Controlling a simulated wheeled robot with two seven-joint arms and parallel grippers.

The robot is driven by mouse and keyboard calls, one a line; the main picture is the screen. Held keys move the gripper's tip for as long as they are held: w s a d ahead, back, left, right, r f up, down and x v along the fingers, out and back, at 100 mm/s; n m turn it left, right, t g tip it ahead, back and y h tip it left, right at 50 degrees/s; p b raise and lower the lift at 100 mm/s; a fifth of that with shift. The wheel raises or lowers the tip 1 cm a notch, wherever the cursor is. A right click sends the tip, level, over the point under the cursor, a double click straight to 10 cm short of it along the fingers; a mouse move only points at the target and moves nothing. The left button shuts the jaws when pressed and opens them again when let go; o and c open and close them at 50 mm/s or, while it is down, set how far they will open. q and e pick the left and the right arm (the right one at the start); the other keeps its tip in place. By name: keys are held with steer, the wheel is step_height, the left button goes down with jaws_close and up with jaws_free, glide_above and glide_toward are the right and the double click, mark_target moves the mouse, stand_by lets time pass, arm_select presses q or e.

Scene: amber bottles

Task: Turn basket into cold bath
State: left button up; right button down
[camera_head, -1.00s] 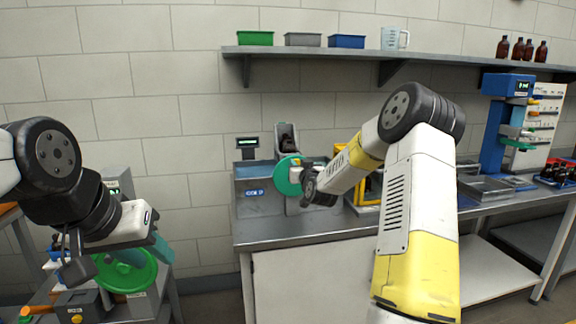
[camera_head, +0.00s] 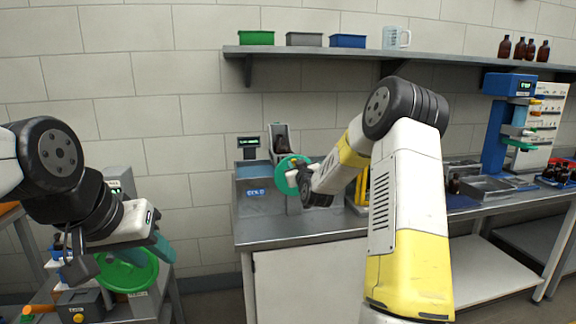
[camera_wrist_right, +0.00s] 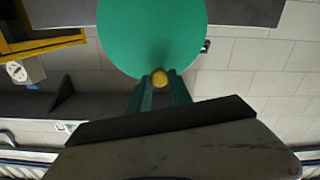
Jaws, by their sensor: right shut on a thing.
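The cold bath (camera_head: 256,193) is a grey-blue box with a blue COLD label on the central bench. A narrow grey basket (camera_head: 281,140) with dark contents stands above and behind it, tilted slightly left. A green wheel (camera_head: 291,172) is at the bath's right; it fills the top of the right wrist view (camera_wrist_right: 152,30). My right gripper (camera_wrist_right: 159,90) is shut on the wheel's yellow knob (camera_wrist_right: 159,78); my right arm hides part of this in the head view. My left gripper (camera_head: 160,246) is at the lower left beside another green wheel (camera_head: 127,271); its fingers are partly hidden.
A small display (camera_head: 248,142) stands behind the bath. A shelf (camera_head: 270,50) above carries coloured bins, a jug and amber bottles (camera_head: 523,49). A blue apparatus (camera_head: 495,135) and trays stand at the right. Bare bench (camera_head: 290,228) lies in front of the bath.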

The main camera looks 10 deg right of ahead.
steer(key=shift+s+a+f+n, duration=0.1)
steer(key=shift+a+f+n, duration=0.15)
steer(key=shift+a+n, duration=0.45)
steer(key=shift+w+a+f+n, duration=0.1)
steer(key=shift+a+f+n, duration=0.25)
steer(key=shift+n, duration=0.6)
steer(key=shift+s+a+f+n, duration=0.1)
steer(key=shift+a+f+n, duration=0.05)
steer(key=shift+a+n, duration=0.6)
steer(key=shift+a+f+n, duration=0.3)
steer(key=shift+f+n, duration=0.15)
steer(key=shift+n, duration=0.55)
steer(key=shift+a+f+n, duration=0.3)
steer(key=shift+f+n, duration=0.1)
steer(key=shift+n, duration=0.6)
steer(key=shift+a+f+n, duration=0.2)
steer(key=shift+f+n, duration=0.3)
steer(key=shift+n, duration=0.4)
steer(key=shift+a+f+n, duration=0.15)
steer(key=shift+f+n, duration=0.35)
steer(key=shift+n, duration=0.4)
steer(key=shift+f+n, duration=0.5)
steer(key=shift+n, duration=0.45)
steer(key=shift+f+n, duration=0.5)
steer(key=shift+n, duration=0.45)
steer(key=shift+f+n, duration=0.15)
steer(key=shift+n, duration=0.15)
steer(key=c, duration=1.2)
jaws_free()
steer(key=shift+s, duration=0.1)
